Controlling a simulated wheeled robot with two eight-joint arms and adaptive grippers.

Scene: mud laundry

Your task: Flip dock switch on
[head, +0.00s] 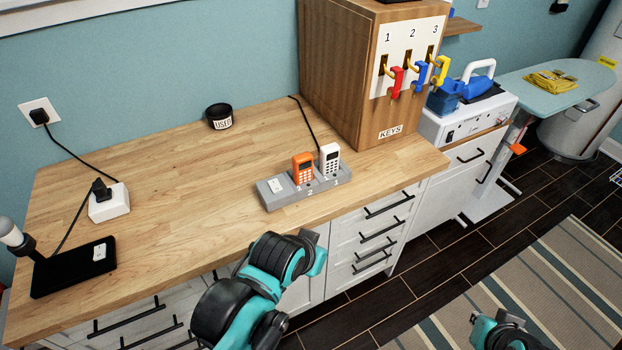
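A grey dock (324,188) lies on the wooden counter, near its front edge and left of the key cabinet. An orange handset (303,168) and a white handset (329,158) stand upright in it, beside the numbers 2 and 1. A small white switch plate (276,187) sits at the dock's left end; its on or off position is too small to tell. My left arm rises in front of the counter, below the dock and apart from it. Part of my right arm shows at bottom right.
A wooden key cabinet (335,70) stands right of the dock. A white power box (109,202) and a black base with a lamp (75,268) are at left. The counter between is clear.

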